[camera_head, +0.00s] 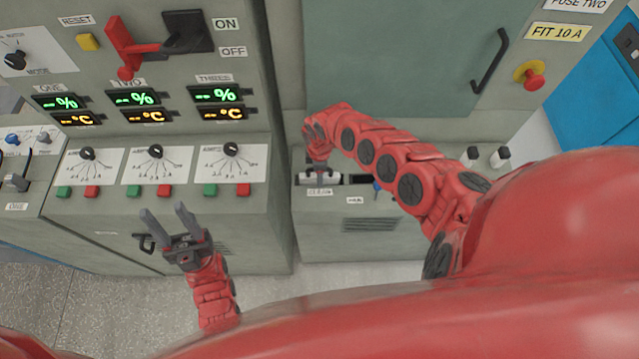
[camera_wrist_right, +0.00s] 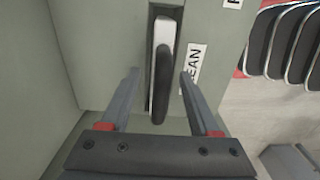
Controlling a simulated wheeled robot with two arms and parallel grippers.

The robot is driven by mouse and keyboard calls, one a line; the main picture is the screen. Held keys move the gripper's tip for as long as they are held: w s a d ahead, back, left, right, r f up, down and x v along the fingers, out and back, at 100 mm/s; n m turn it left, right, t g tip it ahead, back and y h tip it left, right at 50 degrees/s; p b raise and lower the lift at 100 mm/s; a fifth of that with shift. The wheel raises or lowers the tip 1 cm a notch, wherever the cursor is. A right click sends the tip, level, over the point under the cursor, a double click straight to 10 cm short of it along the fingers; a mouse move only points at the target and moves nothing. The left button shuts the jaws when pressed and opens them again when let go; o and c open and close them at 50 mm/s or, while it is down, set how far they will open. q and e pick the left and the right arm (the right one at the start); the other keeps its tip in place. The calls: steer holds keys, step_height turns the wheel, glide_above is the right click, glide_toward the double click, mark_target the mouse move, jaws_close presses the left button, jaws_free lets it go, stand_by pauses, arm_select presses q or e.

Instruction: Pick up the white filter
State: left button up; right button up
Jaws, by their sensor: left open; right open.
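The white filter (camera_wrist_right: 166,32) sits in a narrow slot in a grey cabinet, with a dark handle (camera_wrist_right: 161,85) along it. A label ending in "EAN" is beside it. In the head view the white filter (camera_head: 318,177) shows partly under my right gripper (camera_head: 319,163). In the right wrist view my right gripper (camera_wrist_right: 159,76) is open, its fingers on either side of the handle with gaps to it. My left gripper (camera_head: 164,211) is open and empty in front of the left cabinet.
The left cabinet has knob panels (camera_head: 156,165), green and red buttons, displays and a red lever (camera_head: 125,50). A cabinet wall (camera_wrist_right: 28,80) stands close left of my right gripper.

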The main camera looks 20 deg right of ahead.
jaws_close()
stand_by(1.4)
